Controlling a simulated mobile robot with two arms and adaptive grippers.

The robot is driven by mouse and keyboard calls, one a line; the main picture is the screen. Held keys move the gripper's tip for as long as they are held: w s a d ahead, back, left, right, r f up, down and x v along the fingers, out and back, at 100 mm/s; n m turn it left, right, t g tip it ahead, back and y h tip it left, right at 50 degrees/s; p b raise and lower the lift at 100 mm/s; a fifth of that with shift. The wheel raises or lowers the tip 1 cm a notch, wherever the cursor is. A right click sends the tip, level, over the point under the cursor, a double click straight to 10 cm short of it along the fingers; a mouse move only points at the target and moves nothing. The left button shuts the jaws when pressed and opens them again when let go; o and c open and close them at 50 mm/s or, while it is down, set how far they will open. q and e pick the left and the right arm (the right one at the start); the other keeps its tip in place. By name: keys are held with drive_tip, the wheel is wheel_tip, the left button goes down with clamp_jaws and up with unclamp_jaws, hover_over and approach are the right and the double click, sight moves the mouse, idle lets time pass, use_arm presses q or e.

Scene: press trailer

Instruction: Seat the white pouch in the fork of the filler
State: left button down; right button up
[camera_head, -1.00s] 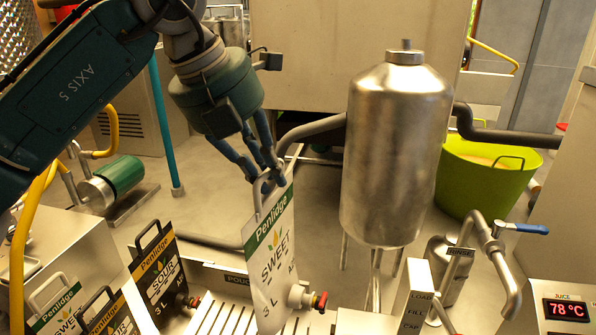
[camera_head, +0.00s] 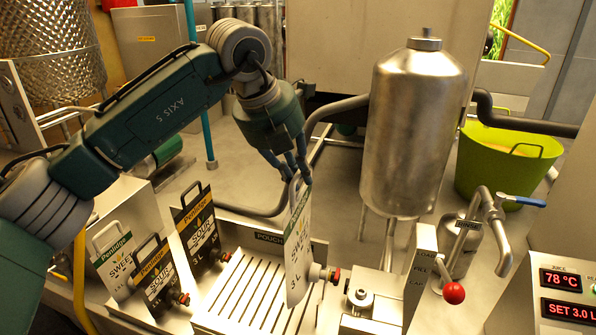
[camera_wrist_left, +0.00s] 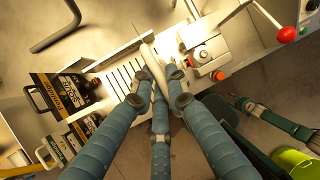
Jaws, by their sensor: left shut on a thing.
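The white pouch (camera_head: 297,250), printed "SWEET", hangs upright by its top handle from my left gripper (camera_head: 300,178). The gripper is shut on the handle. The pouch is over the right part of the slatted tray, its spout with a red cap (camera_head: 332,274) pointing right toward the filler. In the left wrist view the pouch (camera_wrist_left: 152,60) shows nearly edge-on between the fingers. The filler's head (camera_head: 361,299) is a short way right of the spout, apart from it. I cannot make out its fork clearly.
Another white pouch (camera_head: 119,265) and two dark pouches, one at the front (camera_head: 158,280) and one behind (camera_head: 200,238), stand at left. A steel tank (camera_head: 408,135) is behind the filler. A red-knobbed lever (camera_head: 453,293) and a rinse pipe (camera_head: 503,245) stand to the right.

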sight(298, 194)
use_arm(q)
drive_tip(key=shift+f+b, duration=0.3)
drive_tip(key=shift+f, duration=0.6)
drive_tip(key=shift+f+b, duration=0.45)
drive_tip(key=shift+f, duration=0.05)
drive_tip(key=shift+f+b, duration=0.65)
drive_tip(key=shift+f, duration=0.15)
drive_tip(key=shift+f+b, duration=0.65)
drive_tip(key=shift+f, duration=0.1)
drive_tip(key=shift+f+b, duration=0.85)
drive_tip(key=shift+f, duration=0.15)
drive_tip(key=shift+f+b, duration=0.4)
drive_tip(key=shift+f, duration=0.1)
use_arm(e)
wheel_tip(298, 194, down, 7)
drive_tip(key=s, duration=0.2)
drive_tip(key=shift+d, duration=0.15)
use_arm(q)
drive_tip(key=shift+f+b, duration=0.55)
drive_tip(key=shift+f, duration=0.05)
use_arm(e)
drive_tip(key=shift+w+f, duration=0.1)
drive_tip(key=shift+f, duration=0.45)
